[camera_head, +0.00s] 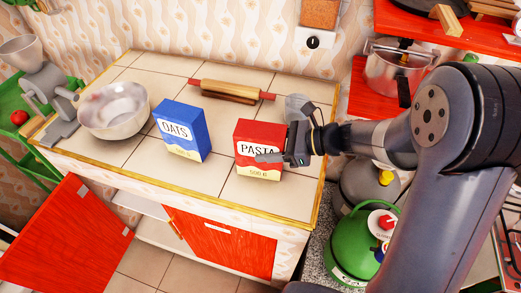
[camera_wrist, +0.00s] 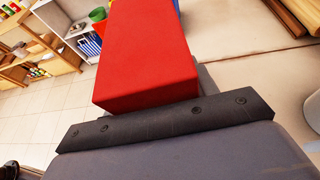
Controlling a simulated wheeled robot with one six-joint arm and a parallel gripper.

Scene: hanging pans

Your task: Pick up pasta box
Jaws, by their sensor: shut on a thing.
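The pasta box (camera_head: 258,138) is red with a white and cream label and stands upright on the tiled counter, near its right front edge. My gripper (camera_head: 284,155) is at the box's right side, with one finger across the front of its label. In the wrist view the red box (camera_wrist: 148,60) fills the upper middle, right at the dark gripper edge (camera_wrist: 165,122). The gripper is shut on the box. The far finger is hidden behind the box.
A blue oats box (camera_head: 182,130) stands left of the pasta box, with a gap between. A metal bowl (camera_head: 114,110) is further left. A rolling pin (camera_head: 232,91) lies behind. A glass (camera_head: 299,108) stands close behind my gripper. A green canister (camera_head: 362,243) is below right.

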